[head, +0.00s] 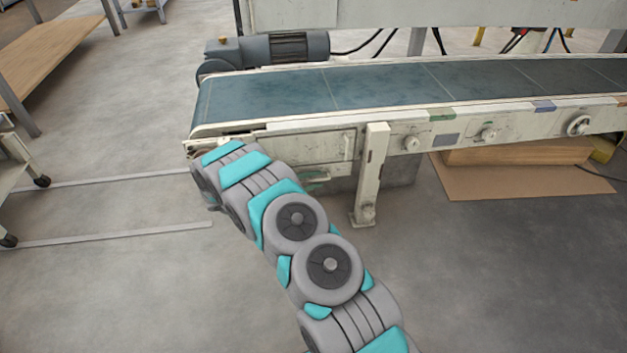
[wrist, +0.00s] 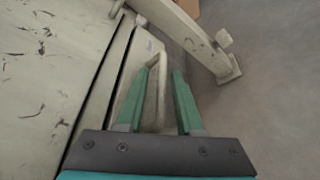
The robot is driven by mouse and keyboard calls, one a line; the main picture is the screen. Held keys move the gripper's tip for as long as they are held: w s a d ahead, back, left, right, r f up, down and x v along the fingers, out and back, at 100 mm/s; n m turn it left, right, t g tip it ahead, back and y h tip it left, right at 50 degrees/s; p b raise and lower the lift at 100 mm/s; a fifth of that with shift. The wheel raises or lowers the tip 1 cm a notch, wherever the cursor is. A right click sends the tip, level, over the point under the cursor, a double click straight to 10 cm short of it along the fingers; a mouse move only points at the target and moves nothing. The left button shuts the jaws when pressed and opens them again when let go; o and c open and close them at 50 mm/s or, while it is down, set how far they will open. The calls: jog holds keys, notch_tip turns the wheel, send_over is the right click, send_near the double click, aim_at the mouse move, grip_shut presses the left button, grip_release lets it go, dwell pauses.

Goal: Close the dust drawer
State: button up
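The dust drawer's pale front (wrist: 122,85) shows in the wrist view as a narrow strip seen from above, beside dark seams along the machine body. Its pale bar handle (wrist: 152,98) stands out from this front. My gripper (wrist: 162,73) has its two green fingers apart, with the handle between them, nearer the left finger. No grip on the handle shows. In the head view my arm reaches to the pale machine below the belt's left end and covers much of that area. I cannot tell there how far the drawer stands out.
The conveyor belt (head: 365,87) runs above the arm's end. A pale support leg (head: 370,175) stands right of the drawer area and also shows in the wrist view (wrist: 185,32). A cardboard sheet (head: 525,180) lies at right. Floor at left is mostly clear; a cart (head: 15,150) stands at the edge.

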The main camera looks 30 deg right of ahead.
jog(key=shift+v, duration=3.9)
jog(key=s+d+r+m+g+y+p, duration=0.2)
jog(key=s+r+m+g+y, duration=0.1)
jog(key=s+r, duration=0.75)
jog(key=s+d+r+m+g+y+p, duration=0.2)
jog(key=s+r+y, duration=0.1)
jog(key=s+r, duration=0.7)
jog(key=s+a+r+y+p, duration=0.1)
jog(key=s+a+r+y, duration=0.2)
jog(key=s+a, duration=0.2)
jog(key=s+a+r+m+t+y+p, duration=0.1)
jog(key=s+a+r+y, duration=0.2)
jog(key=s, duration=0.8)
jog(key=s+a+r+m+t+y+p, duration=0.1)
jog(key=s+a+r+y, duration=0.2)
jog(key=s+a, duration=0.3)
jog(key=s+r, duration=0.1)
jog(key=s, duration=0.1)
jog(key=shift+s+a+r+p, duration=0.2)
jog(key=shift+s+a+p, duration=0.1)
jog(key=shift+a+p, duration=0.1)
